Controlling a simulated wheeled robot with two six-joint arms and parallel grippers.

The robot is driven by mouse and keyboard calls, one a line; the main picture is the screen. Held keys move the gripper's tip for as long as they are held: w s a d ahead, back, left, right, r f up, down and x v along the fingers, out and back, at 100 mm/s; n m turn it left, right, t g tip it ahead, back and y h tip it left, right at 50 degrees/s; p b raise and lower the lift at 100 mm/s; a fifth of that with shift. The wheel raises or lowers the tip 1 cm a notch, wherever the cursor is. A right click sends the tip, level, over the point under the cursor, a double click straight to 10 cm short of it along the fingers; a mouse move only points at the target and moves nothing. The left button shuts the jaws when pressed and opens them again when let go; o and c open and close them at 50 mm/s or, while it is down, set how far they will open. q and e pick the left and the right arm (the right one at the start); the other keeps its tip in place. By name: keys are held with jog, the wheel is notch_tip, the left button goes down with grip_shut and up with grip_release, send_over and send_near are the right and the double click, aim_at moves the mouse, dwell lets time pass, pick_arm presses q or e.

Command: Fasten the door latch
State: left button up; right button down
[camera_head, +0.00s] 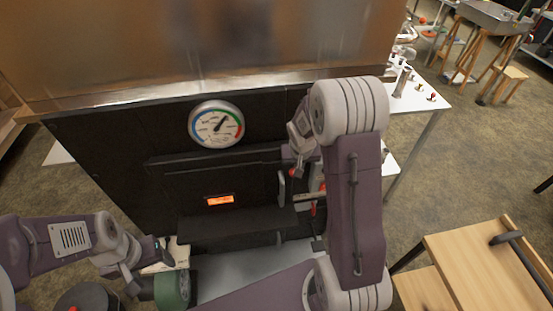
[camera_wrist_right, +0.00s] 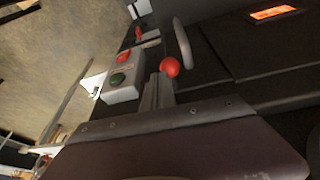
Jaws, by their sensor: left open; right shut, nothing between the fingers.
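The black firebox door (camera_head: 190,190) has a glowing orange window (camera_head: 220,199) and looks closed against the front. A grey upright handle (camera_head: 282,188) is at its right edge; it also shows in the right wrist view (camera_wrist_right: 183,43). A red ball knob (camera_wrist_right: 169,67), which looks like the latch lever's end, is beside the handle. My right gripper (camera_wrist_right: 158,88) is shut and empty, its tips close to the knob; I cannot tell whether they touch. My right arm hides part of the latch area in the head view. My left gripper (camera_head: 152,266) is open, low at the left.
A round gauge (camera_head: 216,124) is above the door, under the metal pan (camera_head: 200,45). A box with a red and a green button (camera_wrist_right: 122,75) is near the knob. A green cylinder (camera_head: 172,289) is by my left gripper. A wooden table (camera_head: 490,265) stands at right.

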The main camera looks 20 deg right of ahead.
pick_arm(q)
jog(key=shift+s+f, duration=0.25)
jog(key=shift+s, duration=0.15)
pick_arm(e)
jog(key=shift+s, duration=0.3)
jog(key=shift+f, duration=0.1)
pick_arm(q)
jog(key=shift+d, duration=0.1)
pick_arm(e)
jog(key=shift+d, duration=0.1)
pick_arm(q)
jog(key=r+p, duration=0.4)
jog(key=shift+s+r, duration=0.35)
jog(key=shift+r, duration=0.05)
pick_arm(e)
jog(key=s+d+r, duration=0.2)
jog(key=r, duration=0.4)
jog(key=s+d+r, duration=0.2)
jog(key=r, duration=0.4)
jog(key=shift+s+d, duration=0.15)
jog(key=shift+s, duration=0.05)
pick_arm(q)
jog(key=shift+a, duration=0.2)
